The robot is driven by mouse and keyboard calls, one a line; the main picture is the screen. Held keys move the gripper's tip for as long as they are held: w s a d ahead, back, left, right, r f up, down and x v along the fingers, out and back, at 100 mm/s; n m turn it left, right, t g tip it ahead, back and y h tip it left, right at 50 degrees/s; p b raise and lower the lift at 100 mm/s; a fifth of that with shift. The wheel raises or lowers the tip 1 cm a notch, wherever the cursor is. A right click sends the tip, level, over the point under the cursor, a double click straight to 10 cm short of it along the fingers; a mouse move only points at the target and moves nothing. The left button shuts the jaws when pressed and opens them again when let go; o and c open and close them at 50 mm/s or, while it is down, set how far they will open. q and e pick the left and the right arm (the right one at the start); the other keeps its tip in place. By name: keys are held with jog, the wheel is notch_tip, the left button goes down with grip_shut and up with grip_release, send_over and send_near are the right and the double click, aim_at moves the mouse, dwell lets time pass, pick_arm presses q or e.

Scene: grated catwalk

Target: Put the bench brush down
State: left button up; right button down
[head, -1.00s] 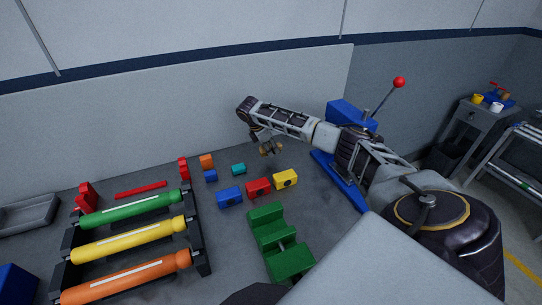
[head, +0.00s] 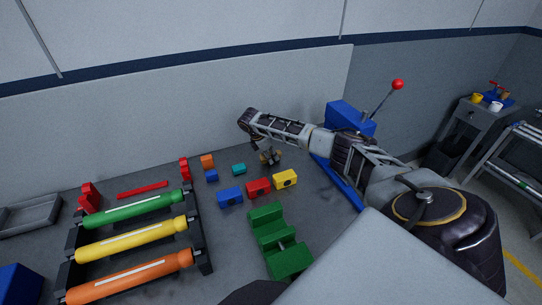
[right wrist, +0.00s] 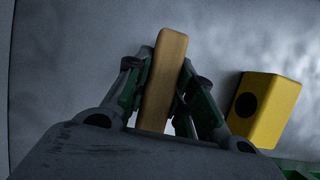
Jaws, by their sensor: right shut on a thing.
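The bench brush (right wrist: 163,82) shows in the right wrist view as a tan wooden bar standing lengthwise between my fingers. My right gripper (head: 270,157) is shut on it, low over the grey bench top behind the yellow block (head: 285,179). In the head view the brush is too small and too covered by the fingers to make out clearly. I cannot tell whether it touches the bench. My left gripper is not in view.
Red (head: 258,187) and blue (head: 229,197) blocks stand left of the yellow one, with a small teal block (head: 239,169) near the gripper. A green stepped holder (head: 279,243) is in front. A blue lever press (head: 349,118) stands right, behind my arm.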

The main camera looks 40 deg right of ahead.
jog(key=shift+s+f, duration=0.1)
jog(key=shift+f, duration=0.3)
jog(key=c, duration=1.2)
grip_release()
jog(key=shift+f, duration=0.1)
jog(key=shift+r+b, duration=0.35)
jog(key=shift+b, duration=0.45)
jog(key=v, duration=1.4)
jog(key=shift+a+b, duration=0.2)
jog(key=shift+b, duration=0.2)
jog(key=shift+s+f, duration=0.1)
jog(key=shift+f, duration=0.05)
